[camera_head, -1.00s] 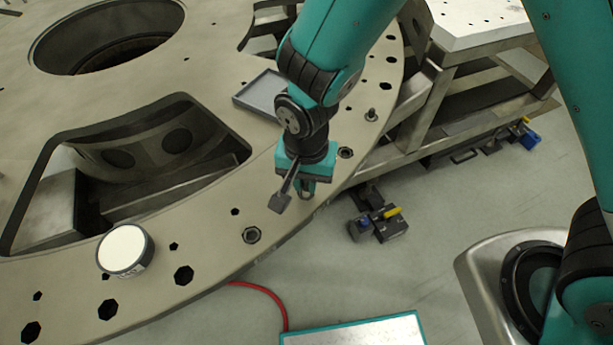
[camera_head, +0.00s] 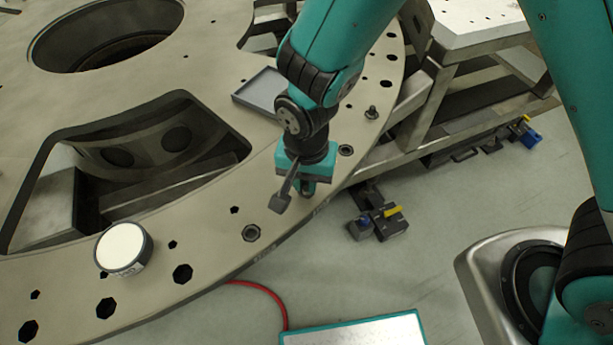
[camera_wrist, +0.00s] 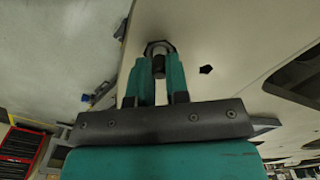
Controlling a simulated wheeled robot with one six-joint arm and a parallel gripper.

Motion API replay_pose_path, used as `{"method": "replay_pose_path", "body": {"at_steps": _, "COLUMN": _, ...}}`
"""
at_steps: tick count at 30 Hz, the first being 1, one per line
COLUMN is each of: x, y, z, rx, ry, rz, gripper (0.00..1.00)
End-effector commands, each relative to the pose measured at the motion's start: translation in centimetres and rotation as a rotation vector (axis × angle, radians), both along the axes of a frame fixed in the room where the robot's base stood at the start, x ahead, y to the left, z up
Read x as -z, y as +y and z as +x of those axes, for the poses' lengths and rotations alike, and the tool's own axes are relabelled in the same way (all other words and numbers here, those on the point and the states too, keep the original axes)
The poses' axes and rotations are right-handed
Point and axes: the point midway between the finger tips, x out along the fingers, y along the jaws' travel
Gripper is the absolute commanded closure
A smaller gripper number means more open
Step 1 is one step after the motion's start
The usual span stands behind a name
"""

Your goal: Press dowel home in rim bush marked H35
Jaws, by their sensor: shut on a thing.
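My gripper (camera_head: 308,188) is over the outer rim of the large plate (camera_head: 210,235), pointing down. In the wrist view its two teal fingers (camera_wrist: 158,80) are shut on a short dark dowel (camera_wrist: 158,66). The dowel's far end lines up with a dark-edged rim bush (camera_wrist: 158,46); how far it sits inside I cannot tell. In the head view the gripper hides that spot. Other rim bushes show left of the gripper (camera_head: 251,233) and right of it (camera_head: 345,151). No H35 marking is readable.
A white-topped round disc (camera_head: 122,248) and a shallow grey tray (camera_head: 262,92) rest on the plate. Large cutouts open the plate at left. A red hose (camera_head: 262,290) lies on the floor.

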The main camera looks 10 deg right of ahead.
Motion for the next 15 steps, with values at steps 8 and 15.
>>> {"method": "replay_pose_path", "body": {"at_steps": 8, "x": 0.33, "y": -0.03, "z": -0.04, "rx": 0.000, "ry": 0.002, "rz": -0.002, "gripper": 1.00}}
{"method": "replay_pose_path", "body": {"at_steps": 15, "x": 0.52, "y": -0.03, "z": -0.05, "rx": 0.000, "ry": 0.001, "rz": -0.001, "gripper": 1.00}}
